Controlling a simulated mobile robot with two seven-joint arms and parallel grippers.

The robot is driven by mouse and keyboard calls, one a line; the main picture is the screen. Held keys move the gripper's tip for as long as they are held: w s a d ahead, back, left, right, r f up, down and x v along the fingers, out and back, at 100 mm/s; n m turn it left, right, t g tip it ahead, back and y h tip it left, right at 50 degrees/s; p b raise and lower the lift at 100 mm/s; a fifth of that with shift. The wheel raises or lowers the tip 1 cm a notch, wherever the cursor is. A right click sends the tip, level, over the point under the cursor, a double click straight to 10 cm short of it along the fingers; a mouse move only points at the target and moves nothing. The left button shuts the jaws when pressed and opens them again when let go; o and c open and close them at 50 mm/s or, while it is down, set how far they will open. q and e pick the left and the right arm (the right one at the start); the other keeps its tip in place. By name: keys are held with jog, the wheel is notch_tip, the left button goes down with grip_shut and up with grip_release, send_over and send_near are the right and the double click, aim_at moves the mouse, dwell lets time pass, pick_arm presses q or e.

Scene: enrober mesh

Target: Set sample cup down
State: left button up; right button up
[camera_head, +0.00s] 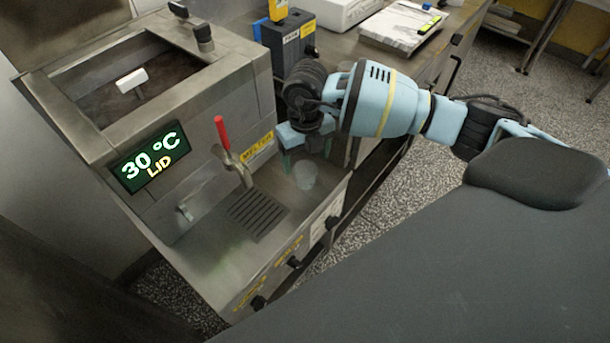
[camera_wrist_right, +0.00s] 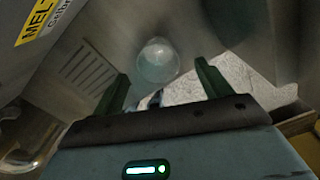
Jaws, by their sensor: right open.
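The sample cup (camera_head: 305,177), clear and translucent, stands on the metal ledge of the melter, to the right of the slotted drip grate (camera_head: 257,214). It also shows in the right wrist view (camera_wrist_right: 158,62), beyond and between the fingertips. My right gripper (camera_head: 306,157) is above and behind the cup in the head view. In the right wrist view (camera_wrist_right: 160,80) its two green fingers are spread with nothing between them, apart from the cup. My left gripper is not in view.
The melter (camera_head: 195,205) has a tap with a red handle (camera_head: 222,132) above the grate and a display reading "30 °C LID" (camera_head: 150,160). Black knobs (camera_head: 294,262) line its front edge. A blue-grey box (camera_head: 288,40) stands behind. The ledge left of the grate is bare.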

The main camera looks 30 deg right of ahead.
aim_at(305, 167)
jog(key=shift+a+f, duration=0.15)
jog(key=shift+f, duration=2.5)
jog(key=c, duration=1.1)
jog(key=shift+r, duration=0.15)
jog(key=shift+r, duration=0.6)
notch_tip(305, 167, up, 2)
jog(key=shift+r, duration=0.15)
jog(key=s+a, duration=0.2)
jog(key=s, duration=0.2)
jog(key=s+a+r, duration=0.1)
jog(key=s+a, duration=0.2)
jog(key=s, duration=0.2)
jog(key=s+a, duration=0.2)
jog(key=s, duration=0.3)
jog(key=shift+a+r, duration=0.15)
jog(key=shift+a, duration=0.2)
